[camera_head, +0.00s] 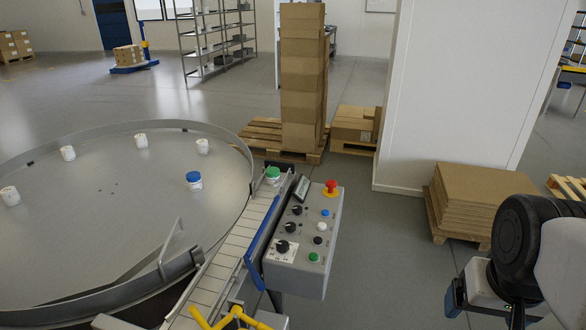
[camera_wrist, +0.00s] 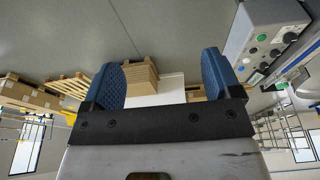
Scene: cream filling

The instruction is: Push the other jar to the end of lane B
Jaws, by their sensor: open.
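A white jar with a green lid (camera_head: 272,174) stands upright at the far end of the slatted conveyor (camera_head: 228,247), beside the control box. A white jar with a blue lid (camera_head: 194,180) stands upright on the round metal table (camera_head: 95,220), near its right side. Several white jars without coloured lids, such as one white jar (camera_head: 68,153), stand farther left on that table. I cannot make out a lane B marking. My gripper is at the lower right of the head view, far from the jars. In the wrist view my gripper (camera_wrist: 160,75) has its blue fingers apart with nothing between them.
A control box (camera_head: 305,235) with knobs and a red stop button (camera_head: 331,187) stands right of the conveyor, between my gripper and the jars. A metal guide rail (camera_head: 170,265) crosses the round table's near right. Stacked cardboard (camera_head: 465,200) lies behind my arm.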

